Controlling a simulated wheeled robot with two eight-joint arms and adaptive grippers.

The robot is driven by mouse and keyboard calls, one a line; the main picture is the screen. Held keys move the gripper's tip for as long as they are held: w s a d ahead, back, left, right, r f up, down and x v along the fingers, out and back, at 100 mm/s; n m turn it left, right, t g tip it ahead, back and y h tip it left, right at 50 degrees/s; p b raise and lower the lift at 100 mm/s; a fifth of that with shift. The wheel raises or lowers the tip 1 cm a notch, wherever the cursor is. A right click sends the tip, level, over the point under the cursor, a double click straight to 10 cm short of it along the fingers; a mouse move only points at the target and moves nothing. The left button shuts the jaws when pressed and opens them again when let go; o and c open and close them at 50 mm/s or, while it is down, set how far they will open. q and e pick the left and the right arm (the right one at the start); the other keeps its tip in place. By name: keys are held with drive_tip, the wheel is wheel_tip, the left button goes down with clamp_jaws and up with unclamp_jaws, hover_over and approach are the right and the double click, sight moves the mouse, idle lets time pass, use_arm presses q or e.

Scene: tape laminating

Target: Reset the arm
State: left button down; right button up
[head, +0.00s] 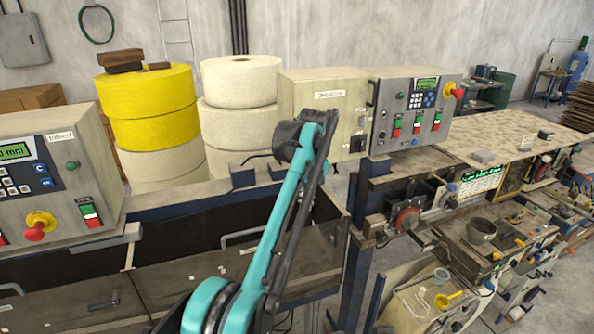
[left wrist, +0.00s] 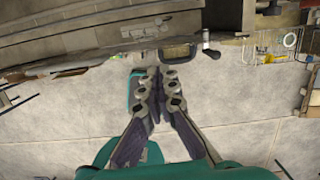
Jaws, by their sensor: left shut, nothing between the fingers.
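My left gripper (left wrist: 153,78) shows in the left wrist view with its two fingers together and nothing between them. It hangs above bare concrete floor, apart from the machine edge (left wrist: 120,32) at the top of that view. In the head view one of my teal arms rises from the bottom middle and bends at a dark joint in front of the beige control box. No gripper shows in the head view, and my right gripper is in neither view.
A control panel (head: 60,180) stands at left, and another panel (head: 415,110) with red and green switches stands beyond the arm. Yellow rolls (head: 150,105) and white rolls (head: 240,105) are stacked behind. A cluttered workbench (head: 480,235) fills the right. Concrete floor (left wrist: 60,125) lies clear below the left gripper.

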use_arm(q)
drive_tip(key=s+a+f+n+t+b, duration=0.3)
drive_tip(key=s+a+f+n+b, duration=0.9)
drive_tip(key=a+f+n+b, duration=0.6)
drive_tip(key=s+a+f+n+b, duration=0.2)
drive_tip(key=s+f+n+b, duration=0.2)
drive_tip(key=s+f, duration=0.3)
drive_tip(key=s+a+f+n+t+b, duration=0.1)
drive_tip(key=s+a+f+n+b, duration=0.2)
drive_tip(key=f, duration=1.1)
drive_tip(key=s+a+f+n+t+b, duration=0.1)
drive_tip(key=s+a+f+n+b, duration=0.1)
drive_tip(key=s+f+n+b, duration=0.4)
drive_tip(key=s+f+b, duration=0.3)
drive_tip(key=s+f, duration=0.1)
drive_tip(key=shift+s+a+f+n+b, duration=0.15)
drive_tip(key=shift+s+a+n+b, duration=0.2)
drive_tip(key=shift+s+a+n, duration=0.05)
